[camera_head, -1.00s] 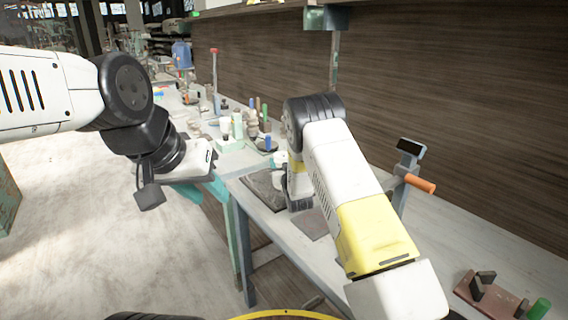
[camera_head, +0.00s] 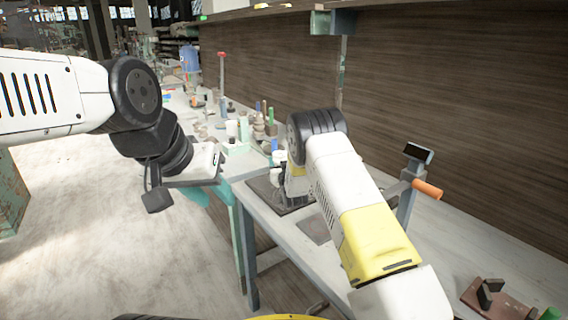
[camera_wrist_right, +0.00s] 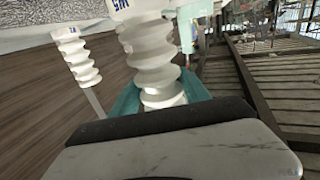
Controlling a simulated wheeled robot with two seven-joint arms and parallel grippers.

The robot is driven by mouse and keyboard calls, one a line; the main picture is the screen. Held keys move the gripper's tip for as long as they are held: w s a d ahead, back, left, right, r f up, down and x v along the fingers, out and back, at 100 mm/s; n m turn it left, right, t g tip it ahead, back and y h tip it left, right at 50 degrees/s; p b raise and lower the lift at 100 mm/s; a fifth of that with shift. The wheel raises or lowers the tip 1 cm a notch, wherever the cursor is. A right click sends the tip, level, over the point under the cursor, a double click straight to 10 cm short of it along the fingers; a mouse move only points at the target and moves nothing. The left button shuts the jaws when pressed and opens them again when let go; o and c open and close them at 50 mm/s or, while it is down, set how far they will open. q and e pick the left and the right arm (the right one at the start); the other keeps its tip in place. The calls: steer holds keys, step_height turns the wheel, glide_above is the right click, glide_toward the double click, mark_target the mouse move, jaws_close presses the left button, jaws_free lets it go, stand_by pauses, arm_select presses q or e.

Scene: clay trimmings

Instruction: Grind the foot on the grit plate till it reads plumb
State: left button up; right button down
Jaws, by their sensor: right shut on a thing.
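A dark grit plate (camera_head: 262,188) lies on the grey bench, partly hidden by my right wrist. My right gripper (camera_wrist_right: 160,95) is low over this plate in the head view, its fingertips hidden there. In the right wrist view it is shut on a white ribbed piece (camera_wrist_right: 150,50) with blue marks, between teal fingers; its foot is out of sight. I cannot tell whether it touches the plate. A stand with a dark display (camera_head: 418,153) and an orange handle (camera_head: 428,189) is right of my right arm. My left gripper (camera_head: 212,192) hangs off the bench's left side; its opening is unclear.
A second white ribbed piece (camera_wrist_right: 78,55) shows in the right wrist view. A flat grey plate (camera_head: 314,229) lies in front of the grit plate. A reddish-brown fixture (camera_head: 492,300) is at the lower right. Bottles and tools crowd the bench's far end. A wooden wall (camera_head: 450,120) bounds the right.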

steer(key=shift+w+a, duration=0.9)
steer(key=shift+w, duration=0.3)
steer(key=shift+s+d, duration=0.85)
steer(key=shift+s, duration=0.3)
steer(key=shift+s+d, duration=0.85)
steer(key=shift+s, duration=0.3)
steer(key=shift+s+d, duration=1.65)
steer(key=shift+s, duration=0.65)
steer(key=shift+w+a+r, duration=0.1)
steer(key=shift+w+a, duration=1)
steer(key=shift+w, duration=0.45)
steer(key=shift+w+a+f, duration=0.1)
steer(key=shift+w+a, duration=1.05)
steer(key=shift+w, duration=0.35)
steer(key=shift+w+a+r, duration=0.1)
steer(key=shift+w+a, duration=1)
steer(key=shift+w, duration=0.45)
steer(key=s+d, duration=0.5)
steer(key=s, duration=0.2)
steer(key=shift+d, duration=0.1)
